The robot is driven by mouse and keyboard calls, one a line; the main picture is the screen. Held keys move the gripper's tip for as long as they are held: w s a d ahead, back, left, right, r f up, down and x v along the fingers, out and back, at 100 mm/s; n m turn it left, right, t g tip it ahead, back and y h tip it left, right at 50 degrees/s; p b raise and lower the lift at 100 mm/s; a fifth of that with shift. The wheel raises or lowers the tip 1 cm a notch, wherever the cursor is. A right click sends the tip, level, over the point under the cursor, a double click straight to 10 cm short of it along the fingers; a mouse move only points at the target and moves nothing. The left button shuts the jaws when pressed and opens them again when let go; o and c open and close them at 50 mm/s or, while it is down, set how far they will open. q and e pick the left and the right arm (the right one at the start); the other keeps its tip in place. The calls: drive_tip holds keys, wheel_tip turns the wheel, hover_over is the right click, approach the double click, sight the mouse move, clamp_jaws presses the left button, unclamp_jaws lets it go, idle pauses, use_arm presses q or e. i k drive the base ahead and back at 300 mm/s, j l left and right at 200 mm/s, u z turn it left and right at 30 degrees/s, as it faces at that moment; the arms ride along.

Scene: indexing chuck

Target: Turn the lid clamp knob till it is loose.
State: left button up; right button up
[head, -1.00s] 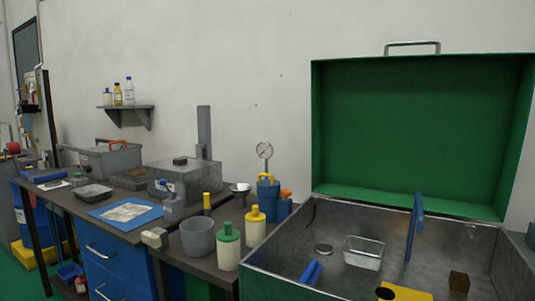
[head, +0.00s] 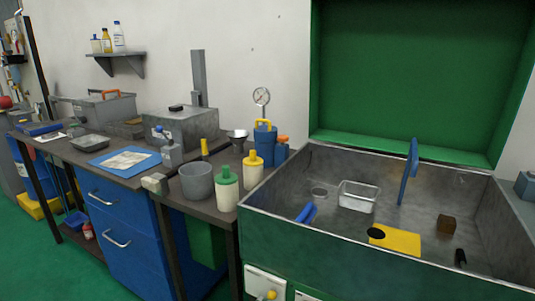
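Neither of my grippers is in view. I cannot pick out the lid clamp knob for certain. A large green lid (head: 415,75) stands raised behind an open metal tub (head: 330,225) at the right. On the bench, a grey box-shaped unit (head: 190,125) has a dark part on top and small fittings at its front, too small to read. Another grey box (head: 100,108) with an orange handle sits further left.
The dark bench (head: 70,150) holds a blue mat (head: 125,161), a grey cup (head: 196,182), a green-capped bottle (head: 227,190) and a yellow-capped bottle (head: 253,170). The tub holds a clear tray (head: 357,197) and a yellow plate (head: 402,241). Green floor (head: 40,260) is open at lower left.

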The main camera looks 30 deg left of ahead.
sight(283, 139)
drive_tip(key=i+j+z, duration=0.25)
drive_tip(key=j+z, duration=0.2)
drive_tip(key=j, duration=0.2)
drive_tip(key=i+j+z, duration=0.1)
drive_tip(key=j+z, duration=0.15)
drive_tip(key=j, duration=0.1)
